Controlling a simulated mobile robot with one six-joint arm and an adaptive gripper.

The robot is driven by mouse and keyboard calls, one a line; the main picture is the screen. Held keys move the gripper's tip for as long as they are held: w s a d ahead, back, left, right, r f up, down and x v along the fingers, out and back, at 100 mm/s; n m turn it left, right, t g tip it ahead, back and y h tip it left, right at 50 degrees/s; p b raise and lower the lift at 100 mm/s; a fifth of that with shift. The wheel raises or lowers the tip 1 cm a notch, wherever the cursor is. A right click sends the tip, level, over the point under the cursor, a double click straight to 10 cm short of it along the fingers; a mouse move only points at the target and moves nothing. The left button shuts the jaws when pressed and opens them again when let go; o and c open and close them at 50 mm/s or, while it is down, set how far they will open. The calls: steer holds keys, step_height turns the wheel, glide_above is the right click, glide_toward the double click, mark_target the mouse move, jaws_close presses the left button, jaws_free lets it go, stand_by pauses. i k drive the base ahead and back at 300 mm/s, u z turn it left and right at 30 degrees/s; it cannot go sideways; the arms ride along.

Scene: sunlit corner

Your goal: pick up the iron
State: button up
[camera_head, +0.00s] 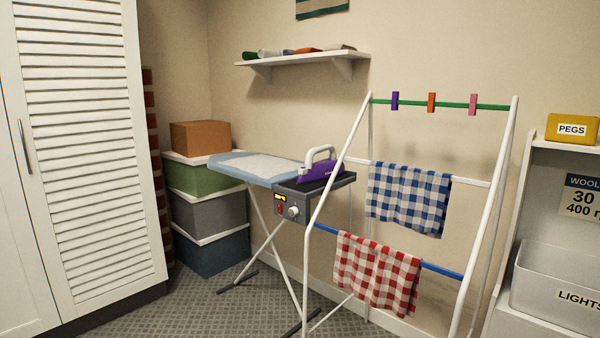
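The iron (319,172) has a purple body and a white handle. It rests on a dark grey base unit (289,203) with a knob and a small yellow display, at the right end of the ironing board (228,163). The board has a light blue edge and a pale top. A white post of the drying rack passes in front of the iron's right side and hides part of it and of the base unit. My gripper is not in view.
The drying rack (492,222) stands in front of the board's right end, with a blue checked cloth (408,197) and a red checked cloth (377,272). Stacked boxes (207,212) stand behind the board. A louvred cupboard (85,150) is left; carpet (190,305) before it is clear.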

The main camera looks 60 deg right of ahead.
mark_target(320, 171)
steer(key=z, duration=0.2)
steer(key=i, duration=0.75)
steer(key=z, duration=0.65)
steer(key=i, duration=0.6)
steer(key=z, duration=0.75)
steer(key=i, duration=0.45)
steer(key=z, duration=0.2)
steer(key=k, duration=0.95)
steer(key=z, duration=0.15)
steer(key=i, duration=0.55)
